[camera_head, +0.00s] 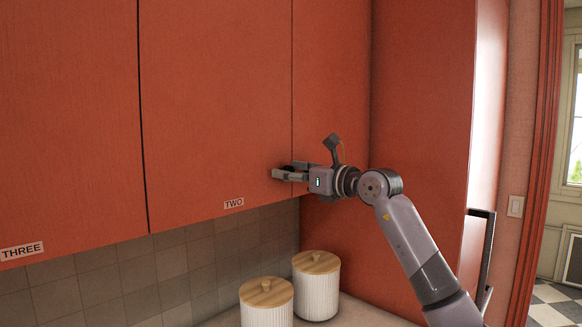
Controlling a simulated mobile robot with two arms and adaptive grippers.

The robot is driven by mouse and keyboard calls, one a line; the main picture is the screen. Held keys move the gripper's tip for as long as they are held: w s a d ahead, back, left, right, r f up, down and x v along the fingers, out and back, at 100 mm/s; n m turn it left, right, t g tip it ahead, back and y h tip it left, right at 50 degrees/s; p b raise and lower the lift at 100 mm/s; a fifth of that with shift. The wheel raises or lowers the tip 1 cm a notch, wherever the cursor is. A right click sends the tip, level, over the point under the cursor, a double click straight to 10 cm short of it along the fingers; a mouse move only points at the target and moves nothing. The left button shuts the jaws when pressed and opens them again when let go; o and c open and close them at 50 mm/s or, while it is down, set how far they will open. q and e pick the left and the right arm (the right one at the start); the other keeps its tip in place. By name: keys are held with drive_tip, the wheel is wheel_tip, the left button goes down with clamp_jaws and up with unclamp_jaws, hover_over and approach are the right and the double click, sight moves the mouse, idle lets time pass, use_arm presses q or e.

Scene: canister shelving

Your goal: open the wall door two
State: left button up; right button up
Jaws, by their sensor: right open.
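Wall door two (215,105) is a flat red-orange cabinet door with a small label reading TWO (234,203) near its lower edge. It looks closed, flush with the red panel on its right. My right gripper (278,174) comes in from the right, with its fingertips at the door's lower right edge. Its jaws are open. I cannot tell whether the fingers touch the door, and no handle shows there. My left gripper is out of view.
Door three (65,110), with its label THREE (22,251), is on the left. Two white ribbed canisters with wooden lids, a front one (266,309) and a back one (317,295), stand on the counter below my right gripper. A tall red cabinet (425,90) is on the right.

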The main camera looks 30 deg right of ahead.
drive_tip(key=shift+w, duration=0.1)
drive_tip(key=shift+c, duration=0.2)
clamp_jaws()
idle(0.4)
idle(0.3)
